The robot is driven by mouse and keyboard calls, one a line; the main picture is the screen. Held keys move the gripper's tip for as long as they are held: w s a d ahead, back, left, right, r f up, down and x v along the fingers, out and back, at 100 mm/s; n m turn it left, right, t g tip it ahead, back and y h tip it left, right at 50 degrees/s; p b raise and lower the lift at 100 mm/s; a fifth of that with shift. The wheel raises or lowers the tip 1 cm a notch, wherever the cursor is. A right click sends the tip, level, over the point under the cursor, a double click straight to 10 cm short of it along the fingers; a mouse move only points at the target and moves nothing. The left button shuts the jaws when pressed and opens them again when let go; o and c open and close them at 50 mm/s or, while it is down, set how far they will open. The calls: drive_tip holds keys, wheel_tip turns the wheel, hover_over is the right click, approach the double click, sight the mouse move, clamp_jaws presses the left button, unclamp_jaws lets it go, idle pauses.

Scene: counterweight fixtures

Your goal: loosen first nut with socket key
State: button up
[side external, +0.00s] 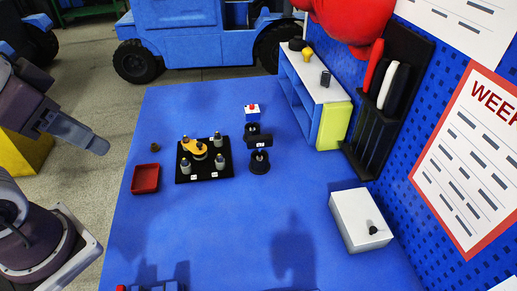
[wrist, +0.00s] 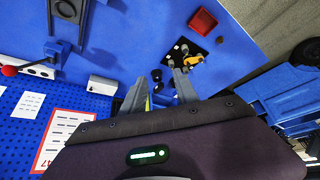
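A black plate (side external: 183,178) lies on the blue table and carries several grey posts and a yellow piece (side external: 195,149) at its far left part. The plate (wrist: 177,47) and the yellow piece (wrist: 194,60) also show in the wrist view, beyond my fingertips. The nuts are too small to tell apart. I cannot identify the socket key for certain. My gripper (wrist: 158,74) is open, with its fingers apart and nothing visible held. In the side external view it is at the left, above and away from the plate.
A red tray (side external: 145,179) lies left of the plate. A black stand (side external: 260,161) with a white label is right of it. A white box (side external: 359,221), a shelf (side external: 309,84) and a black rack (side external: 370,141) line the right side. The table's front middle is clear.

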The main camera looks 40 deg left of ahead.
drive_tip(key=shift+o, duration=0.6)
drive_tip(key=shift+w, duration=0.1)
drive_tip(key=w+d+r+m+g+h, duration=0.15)
drive_tip(key=w+r, duration=0.25)
drive_tip(key=w, duration=0.8)
drive_tip(key=m+g+y, duration=0.2)
drive_tip(key=m+g, duration=0.2)
drive_tip(key=m, duration=0.4)
hover_over(260, 137)
drive_tip(key=shift+n+h, duration=0.25)
wheel_tip(260, 137, down, 20)
drive_tip(key=shift+a+f, duration=0.1)
drive_tip(key=shift+f, duration=0.1)
wheel_tip(260, 137, down, 9)
drive_tip(key=shift+f, duration=0.1)
